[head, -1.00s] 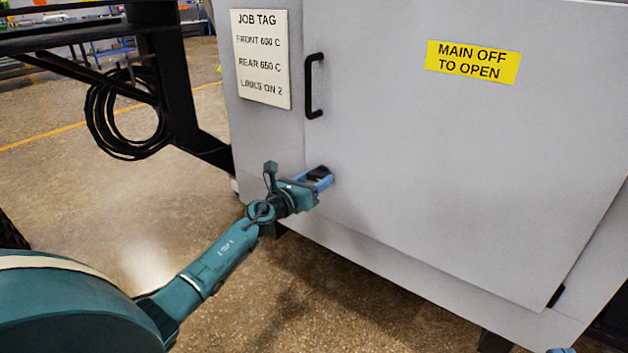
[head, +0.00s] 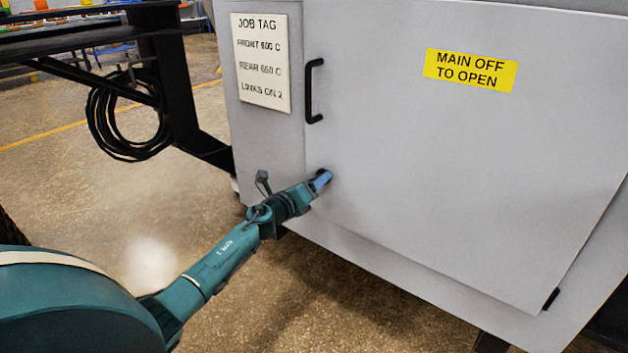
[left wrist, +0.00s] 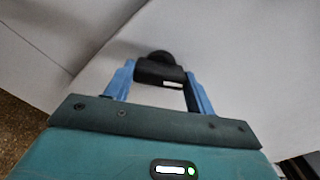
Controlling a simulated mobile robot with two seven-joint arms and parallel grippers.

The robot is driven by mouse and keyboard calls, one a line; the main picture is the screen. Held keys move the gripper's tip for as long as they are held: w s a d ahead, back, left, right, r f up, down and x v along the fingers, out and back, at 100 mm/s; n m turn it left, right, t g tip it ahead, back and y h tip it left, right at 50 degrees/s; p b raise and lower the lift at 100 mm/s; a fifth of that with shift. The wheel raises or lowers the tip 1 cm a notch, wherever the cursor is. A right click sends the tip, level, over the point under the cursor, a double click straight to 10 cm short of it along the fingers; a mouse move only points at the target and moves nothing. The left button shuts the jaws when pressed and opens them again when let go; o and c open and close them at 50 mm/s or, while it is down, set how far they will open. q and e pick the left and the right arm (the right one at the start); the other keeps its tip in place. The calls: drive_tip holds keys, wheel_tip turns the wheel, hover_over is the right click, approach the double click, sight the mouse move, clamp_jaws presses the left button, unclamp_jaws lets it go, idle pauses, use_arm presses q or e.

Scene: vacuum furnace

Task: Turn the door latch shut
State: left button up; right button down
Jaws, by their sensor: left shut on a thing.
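The grey furnace door (head: 450,160) is closed against the cabinet, as far as the head view shows. The door latch, a small black part, is low on its left side, mostly hidden by my gripper in the head view. In the left wrist view the black latch (left wrist: 160,72) sits between my two blue fingers, with a round black hub behind it against the door. My left gripper (head: 322,180) is shut on the latch; it also fills the lower left wrist view (left wrist: 159,82). My right gripper is not in view.
A black handle (head: 313,90) stands out from the door above the latch. A job tag (head: 262,62) and a yellow sign (head: 471,70) are on the cabinet front. A black frame with coiled cable (head: 125,115) stands left. Floor before the cabinet is clear.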

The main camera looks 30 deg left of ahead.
use_arm(q)
drive_tip(key=n+p, duration=0.4)
drive_tip(key=n, duration=0.6)
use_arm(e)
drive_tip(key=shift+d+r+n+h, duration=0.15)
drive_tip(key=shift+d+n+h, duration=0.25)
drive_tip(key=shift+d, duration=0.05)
use_arm(q)
drive_tip(key=shift+n, duration=0.3)
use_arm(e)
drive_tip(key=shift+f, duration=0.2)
use_arm(q)
drive_tip(key=o, duration=1)
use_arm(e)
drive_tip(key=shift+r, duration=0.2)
